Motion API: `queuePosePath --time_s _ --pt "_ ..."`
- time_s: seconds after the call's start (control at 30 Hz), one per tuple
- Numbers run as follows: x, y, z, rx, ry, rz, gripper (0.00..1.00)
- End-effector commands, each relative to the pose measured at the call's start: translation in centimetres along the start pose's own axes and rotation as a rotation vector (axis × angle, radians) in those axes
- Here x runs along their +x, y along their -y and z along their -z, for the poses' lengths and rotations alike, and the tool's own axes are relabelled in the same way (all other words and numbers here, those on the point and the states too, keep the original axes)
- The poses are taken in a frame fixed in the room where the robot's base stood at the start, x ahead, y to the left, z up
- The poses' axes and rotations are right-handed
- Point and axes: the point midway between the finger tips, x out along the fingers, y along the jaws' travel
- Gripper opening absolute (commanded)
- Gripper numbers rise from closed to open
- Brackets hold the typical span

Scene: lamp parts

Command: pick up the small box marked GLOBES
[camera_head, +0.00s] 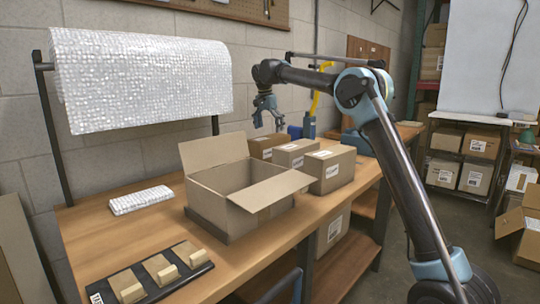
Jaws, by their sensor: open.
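Three small closed cardboard boxes stand in a row on the workbench, right of its middle: a rear box (266,142), a middle box (294,150) and a front box (329,170). Each carries a white label. The print is too small to read, so I cannot tell which is marked GLOBES. My gripper (268,116) hangs from my arm above the rear box. Its fingers point down, open and empty, apart from the boxes.
A large open carton (225,200) stands left of the boxes, flaps out. A bubble-wrapped packet (140,199) and a dark tray (117,297) with tan blocks lie nearer on the workbench (115,240). A bubble-wrap roll (140,80) hangs at left. Blue and yellow items (309,124) stand behind.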

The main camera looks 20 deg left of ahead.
Motion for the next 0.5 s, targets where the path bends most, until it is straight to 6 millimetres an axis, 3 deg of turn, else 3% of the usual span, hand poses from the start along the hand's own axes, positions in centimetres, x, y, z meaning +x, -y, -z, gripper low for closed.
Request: queuePosePath --time_s 0.17,0.5 --pt "0.8 0.1 0.0 0.0 0.0 0.0 0.98" --pt "5.0 0.7 -0.1 0.0 0.0 0.0 0.98"
